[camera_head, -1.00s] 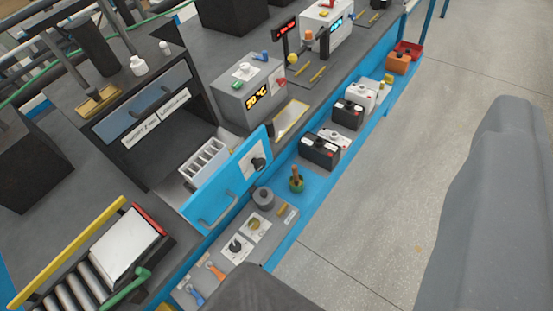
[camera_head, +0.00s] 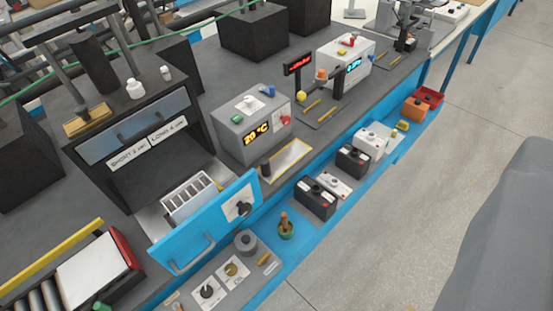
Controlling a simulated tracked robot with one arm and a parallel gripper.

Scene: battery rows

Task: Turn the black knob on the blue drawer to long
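The blue drawer (camera_head: 190,237) is pulled out from a dark bench unit, left of the middle of the picture. Its front has a grey handle (camera_head: 196,254) at the lower left. The black knob (camera_head: 243,208) sits on a white plate (camera_head: 232,206) near the right end of the drawer front. The pointer direction and plate markings are too small to read. A white slotted rack (camera_head: 190,198) is inside the drawer. My gripper is not in view, and nothing visible touches the knob.
The unit above the drawer has labels reading "SHORT" and "LONG" (camera_head: 168,129). Open floor (camera_head: 400,220) lies to the right.

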